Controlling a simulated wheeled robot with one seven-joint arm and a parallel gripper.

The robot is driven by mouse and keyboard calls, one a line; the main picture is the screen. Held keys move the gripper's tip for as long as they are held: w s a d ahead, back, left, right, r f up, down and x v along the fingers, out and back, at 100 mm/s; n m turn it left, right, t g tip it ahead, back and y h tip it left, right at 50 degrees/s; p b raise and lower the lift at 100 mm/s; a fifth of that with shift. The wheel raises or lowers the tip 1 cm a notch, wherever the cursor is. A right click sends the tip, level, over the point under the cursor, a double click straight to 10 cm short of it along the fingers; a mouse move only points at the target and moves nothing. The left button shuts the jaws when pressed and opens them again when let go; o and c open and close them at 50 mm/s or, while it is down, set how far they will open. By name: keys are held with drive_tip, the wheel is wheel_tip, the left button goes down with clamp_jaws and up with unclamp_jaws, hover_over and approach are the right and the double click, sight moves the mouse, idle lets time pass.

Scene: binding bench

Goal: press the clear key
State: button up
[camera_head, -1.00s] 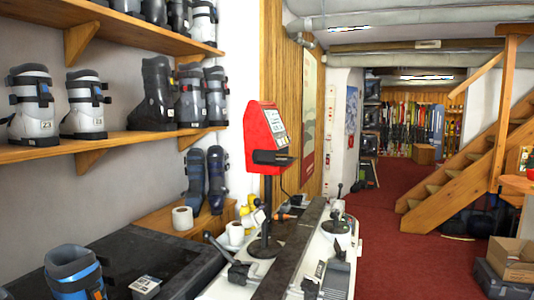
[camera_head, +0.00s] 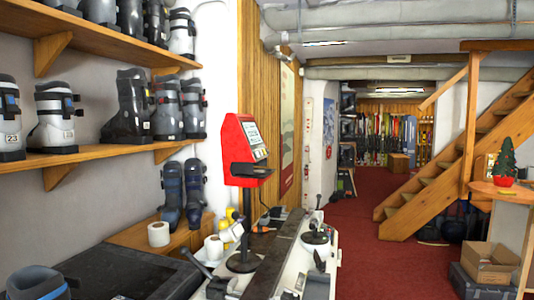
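A red terminal (camera_head: 239,150) stands on a dark post with a round base on the binding bench (camera_head: 321,262). Its screen and panel (camera_head: 255,140) face right and are seen at a steep angle. A dark tray or reader (camera_head: 251,171) juts out below the panel. Single keys are too small to make out, so I cannot tell which one is the clear key. My gripper does not show in the head view.
Shelves with several ski boots (camera_head: 128,105) line the left wall. Paper rolls (camera_head: 158,234) stand beside the bench. Red carpet (camera_head: 375,255) lies open to the right, before wooden stairs (camera_head: 440,170). A cardboard box (camera_head: 487,262) sits at the lower right.

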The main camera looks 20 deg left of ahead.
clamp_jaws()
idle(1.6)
